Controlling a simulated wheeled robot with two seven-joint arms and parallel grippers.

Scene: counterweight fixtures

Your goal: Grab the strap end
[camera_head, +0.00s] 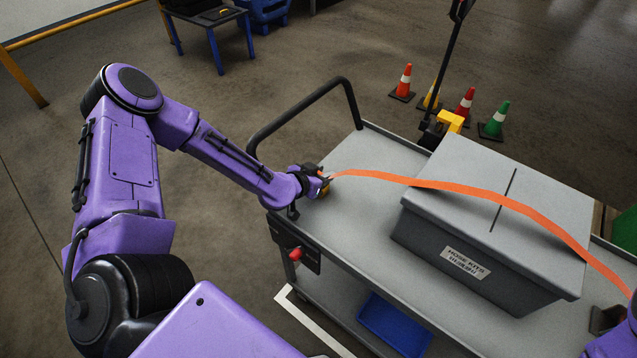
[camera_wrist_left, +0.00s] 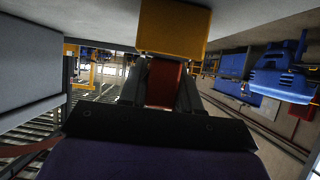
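A long orange strap (camera_head: 452,187) runs across the lid of a grey lidded box (camera_head: 455,245) and down toward the right edge. Its left end reaches my left gripper (camera_head: 324,182), above the cart's deck near its handle. In the left wrist view, an orange-red piece of the strap (camera_wrist_left: 166,82) sits between the two fingers of the left gripper (camera_wrist_left: 162,90), which close on it from both sides. A yellow block (camera_wrist_left: 174,28) is just beyond the fingertips.
The grey cart (camera_head: 345,208) has a black push handle (camera_head: 300,112) and a blue tray (camera_head: 393,325) on its lower shelf. Several cones (camera_head: 465,105) stand behind it on the floor. The deck between my left gripper and the box is clear.

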